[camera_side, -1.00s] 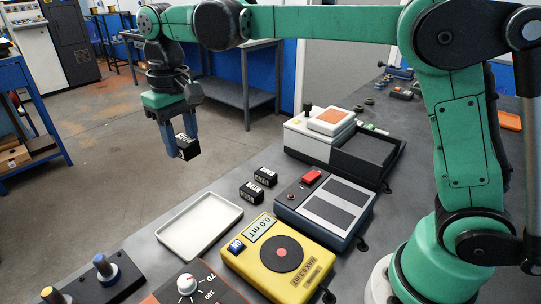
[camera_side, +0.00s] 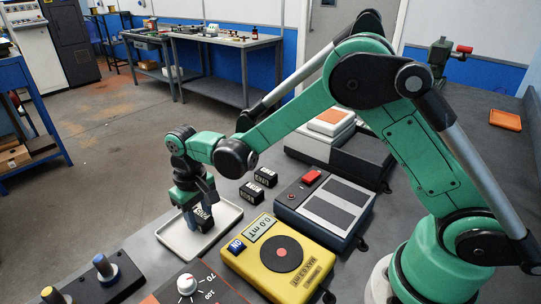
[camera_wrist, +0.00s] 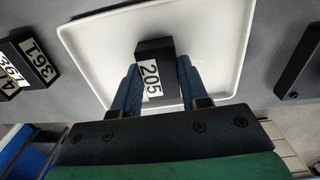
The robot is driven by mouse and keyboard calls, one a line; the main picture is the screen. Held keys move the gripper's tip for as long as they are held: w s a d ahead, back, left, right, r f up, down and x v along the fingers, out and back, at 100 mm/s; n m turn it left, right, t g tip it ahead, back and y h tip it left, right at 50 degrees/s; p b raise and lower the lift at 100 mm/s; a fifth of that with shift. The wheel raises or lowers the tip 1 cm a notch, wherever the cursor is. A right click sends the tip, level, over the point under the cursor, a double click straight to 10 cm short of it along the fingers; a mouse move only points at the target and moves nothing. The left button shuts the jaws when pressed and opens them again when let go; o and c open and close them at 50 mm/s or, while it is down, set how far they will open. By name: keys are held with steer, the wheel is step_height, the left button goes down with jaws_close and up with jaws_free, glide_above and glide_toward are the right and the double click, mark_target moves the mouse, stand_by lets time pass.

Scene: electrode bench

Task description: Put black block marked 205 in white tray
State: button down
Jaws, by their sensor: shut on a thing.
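The black block marked 205 (camera_wrist: 152,68) has a white label and sits between the two fingers of my gripper (camera_wrist: 158,88) in the wrist view. My gripper (camera_side: 198,214) is shut on it. In the side view the block (camera_side: 205,221) is over the white tray (camera_side: 228,212), within its rim. The fingers hide part of the block. I cannot tell whether the block touches the tray floor. The white tray is a shallow rectangle with a raised rim, and it also shows in the wrist view (camera_wrist: 215,40).
Two other black labelled blocks stand right of the tray, one nearer (camera_side: 251,192) and one farther (camera_side: 265,177). A yellow meter (camera_side: 240,262) stands close to the tray's right front. A dark box with a red button (camera_side: 325,205) is behind it. Knobs (camera_side: 104,268) are at front left.

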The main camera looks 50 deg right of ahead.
mark_target(199, 216)
steer(key=shift+f, duration=0.1)
steer(key=shift+c, duration=2.3)
jaws_free()
step_height(199, 216, up, 11)
steer(key=s+d+r+m+t, duration=0.1)
steer(key=s+d+r+t, duration=0.1)
steer(key=s+d+t, duration=0.5)
steer(key=shift+s+d, duration=1.4)
steer(key=shift+s, duration=1.2)
